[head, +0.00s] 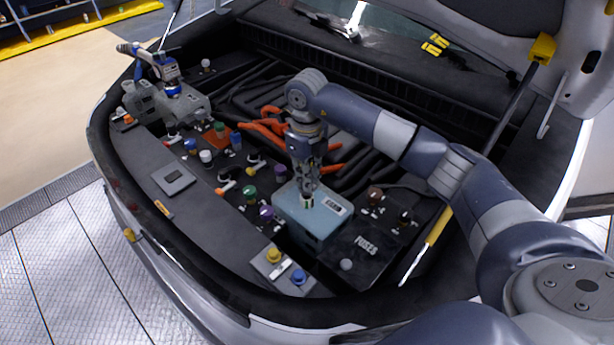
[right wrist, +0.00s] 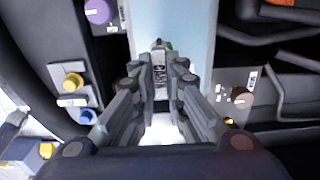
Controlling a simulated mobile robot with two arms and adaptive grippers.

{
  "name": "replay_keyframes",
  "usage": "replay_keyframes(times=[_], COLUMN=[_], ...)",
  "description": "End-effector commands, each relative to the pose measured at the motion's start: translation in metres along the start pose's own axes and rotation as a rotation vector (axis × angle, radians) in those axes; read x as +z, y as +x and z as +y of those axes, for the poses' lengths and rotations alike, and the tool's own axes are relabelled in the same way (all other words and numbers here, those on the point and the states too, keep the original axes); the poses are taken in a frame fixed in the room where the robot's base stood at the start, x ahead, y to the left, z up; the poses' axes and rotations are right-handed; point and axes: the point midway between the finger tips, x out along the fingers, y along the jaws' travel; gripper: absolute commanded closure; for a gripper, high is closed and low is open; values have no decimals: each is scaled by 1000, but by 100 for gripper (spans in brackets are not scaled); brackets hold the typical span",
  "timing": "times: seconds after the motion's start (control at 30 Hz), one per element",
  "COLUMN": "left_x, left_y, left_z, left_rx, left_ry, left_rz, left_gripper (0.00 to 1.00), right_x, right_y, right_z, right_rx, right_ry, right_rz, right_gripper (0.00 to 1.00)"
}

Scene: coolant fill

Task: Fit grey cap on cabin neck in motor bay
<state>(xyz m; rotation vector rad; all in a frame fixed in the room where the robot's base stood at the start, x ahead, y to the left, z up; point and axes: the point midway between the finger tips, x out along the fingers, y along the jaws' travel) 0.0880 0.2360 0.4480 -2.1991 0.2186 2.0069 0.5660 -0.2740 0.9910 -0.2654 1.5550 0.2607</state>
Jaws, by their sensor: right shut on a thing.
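My right gripper (head: 307,200) is low over the pale blue box in the motor bay. In the right wrist view its fingers (right wrist: 161,72) are close together on a small thing (right wrist: 160,46) with grey and dark green on it. The fingers hide most of this thing, so I cannot tell whether it is the grey cap. I cannot pick out the cabin neck, as the labels are too small to read. A whitish-grey cap (head: 206,156) sits in the left row, and another pale round one (head: 346,264) is near the fuse cover. My left gripper is not in view.
The pale blue box (head: 325,232) is under my gripper. Purple (head: 266,213), green (head: 249,192), yellow (head: 273,254) and blue (head: 298,277) caps stand left of and in front of it. A brown cap (head: 375,194) is right of it. Orange cables (head: 265,128) lie behind.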

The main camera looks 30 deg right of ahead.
Motion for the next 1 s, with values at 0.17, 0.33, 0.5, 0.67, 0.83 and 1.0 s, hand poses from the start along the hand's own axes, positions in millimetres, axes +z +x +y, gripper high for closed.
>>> replay_keyframes(times=[0.17,0.33,0.5,0.67,0.83,1.0], left_x=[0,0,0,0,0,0], left_y=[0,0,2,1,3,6], left_z=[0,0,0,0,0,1], left_rx=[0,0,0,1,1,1], left_ry=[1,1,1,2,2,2], left_rz=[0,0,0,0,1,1], left_gripper=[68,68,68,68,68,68], right_x=[0,0,0,0,0,0], right_y=[0,0,0,0,1,6], right_z=[0,0,-1,0,0,0], right_rx=[0,0,-2,-1,-1,-1], right_ry=[0,0,0,0,0,0], right_rz=[0,0,-1,0,0,0], right_gripper=[100,100,100,100,100,100])
